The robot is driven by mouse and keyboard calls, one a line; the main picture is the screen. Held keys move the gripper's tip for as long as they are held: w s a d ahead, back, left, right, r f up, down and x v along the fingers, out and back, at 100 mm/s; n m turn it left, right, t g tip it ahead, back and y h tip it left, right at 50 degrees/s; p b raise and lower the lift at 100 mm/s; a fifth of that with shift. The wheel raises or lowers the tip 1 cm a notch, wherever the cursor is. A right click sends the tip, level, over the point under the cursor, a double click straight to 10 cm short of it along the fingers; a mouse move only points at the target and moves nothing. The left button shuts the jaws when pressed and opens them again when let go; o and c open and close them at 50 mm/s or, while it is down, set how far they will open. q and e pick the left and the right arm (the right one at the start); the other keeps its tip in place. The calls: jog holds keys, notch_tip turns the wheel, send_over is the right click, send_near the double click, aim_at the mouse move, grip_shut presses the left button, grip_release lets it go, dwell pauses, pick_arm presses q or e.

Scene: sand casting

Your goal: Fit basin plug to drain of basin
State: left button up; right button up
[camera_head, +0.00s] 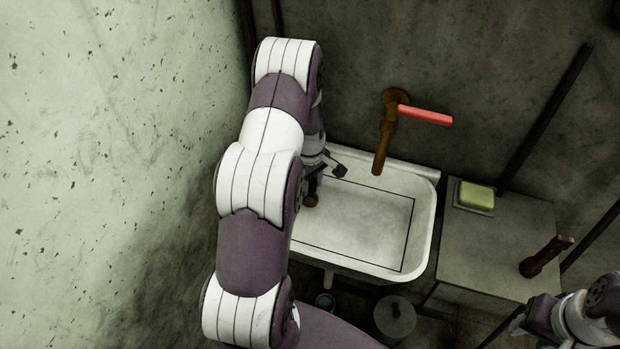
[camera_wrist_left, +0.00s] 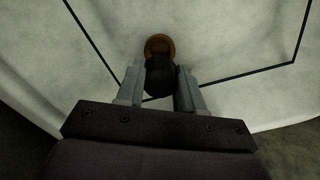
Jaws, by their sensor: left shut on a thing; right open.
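The white basin (camera_head: 425,215) stands against the back wall, with a dark rectangular line on its inner floor. My left gripper (camera_wrist_left: 160,88) is shut on the dark round basin plug (camera_wrist_left: 160,75), over the basin's left part. The brown ring of the drain (camera_wrist_left: 157,43) shows just beyond the plug in the left wrist view, partly covered by it. Whether plug and drain touch cannot be told. In the head view the left gripper (camera_head: 324,172) is partly hidden by its arm, and a small brown round thing (camera_head: 311,200) shows below it. My right gripper (camera_head: 530,318) is open at the lower right, away from the basin.
A rusty tap (camera_head: 384,140) with a red handle (camera_head: 425,115) hangs over the basin's back. A cabinet (camera_head: 490,245) to the right bears a yellow-green soap (camera_head: 475,196) in a dish and a brown object (camera_head: 545,257). A lidded can (camera_head: 395,317) stands below the basin.

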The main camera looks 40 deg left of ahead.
aim_at(310, 191)
pick_arm(q)
jog(key=shift+f, duration=0.7)
dwell(1.2)
jog(key=shift+f+b, duration=0.65)
jog(key=shift+f, duration=0.6)
jog(key=o, duration=1.1)
jog(key=shift+o, duration=0.2)
notch_tip(310, 191, up, 13)
jog(key=shift+f, duration=0.1)
